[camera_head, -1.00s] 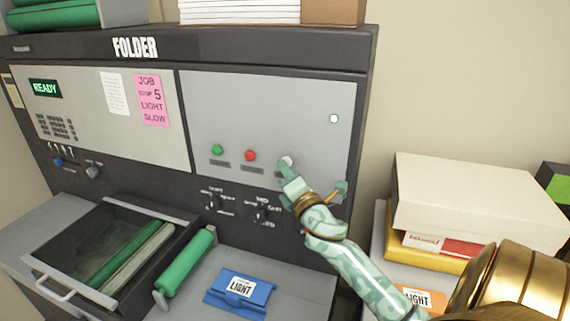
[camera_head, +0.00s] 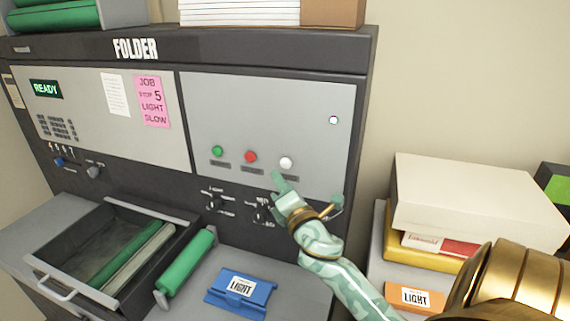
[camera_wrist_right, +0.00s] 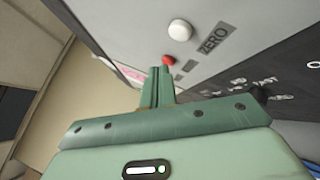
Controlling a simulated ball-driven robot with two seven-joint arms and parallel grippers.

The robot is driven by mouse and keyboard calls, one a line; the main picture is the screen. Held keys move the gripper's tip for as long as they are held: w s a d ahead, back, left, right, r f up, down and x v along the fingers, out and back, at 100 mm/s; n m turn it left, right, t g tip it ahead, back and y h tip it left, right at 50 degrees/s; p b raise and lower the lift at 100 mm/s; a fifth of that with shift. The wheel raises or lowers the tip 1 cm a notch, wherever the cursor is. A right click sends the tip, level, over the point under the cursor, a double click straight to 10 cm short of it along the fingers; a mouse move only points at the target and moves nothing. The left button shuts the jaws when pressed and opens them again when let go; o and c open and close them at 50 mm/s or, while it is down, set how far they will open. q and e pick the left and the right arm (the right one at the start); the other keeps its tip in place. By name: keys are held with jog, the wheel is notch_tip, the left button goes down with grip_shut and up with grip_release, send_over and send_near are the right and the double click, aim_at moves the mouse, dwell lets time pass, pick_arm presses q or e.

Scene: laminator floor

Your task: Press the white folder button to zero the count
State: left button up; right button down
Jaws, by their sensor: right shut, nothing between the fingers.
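The white button (camera_head: 286,163) sits at the right end of a row on the folder's grey panel (camera_head: 230,100), beside the red button (camera_head: 250,156) and the green button (camera_head: 217,151). In the right wrist view the white button (camera_wrist_right: 180,30) shows beside a "ZERO" label. My right gripper (camera_head: 279,182) is shut and empty, its tips just below the white button and apart from it in the picture. In the right wrist view its closed fingers (camera_wrist_right: 158,86) point toward the panel. My left gripper is not in view.
Switch knobs (camera_head: 262,214) sit below the panel near my right gripper. Stacked boxes (camera_head: 470,205) stand at right. A small white light (camera_head: 333,120) is upper right.

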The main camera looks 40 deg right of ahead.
jog(key=shift+s+a, duration=0.25)
jog(key=shift+a, duration=0.25)
jog(key=shift+s+a, duration=0.25)
jog(key=shift+a, duration=0.2)
jog(key=shift+f, duration=0.1)
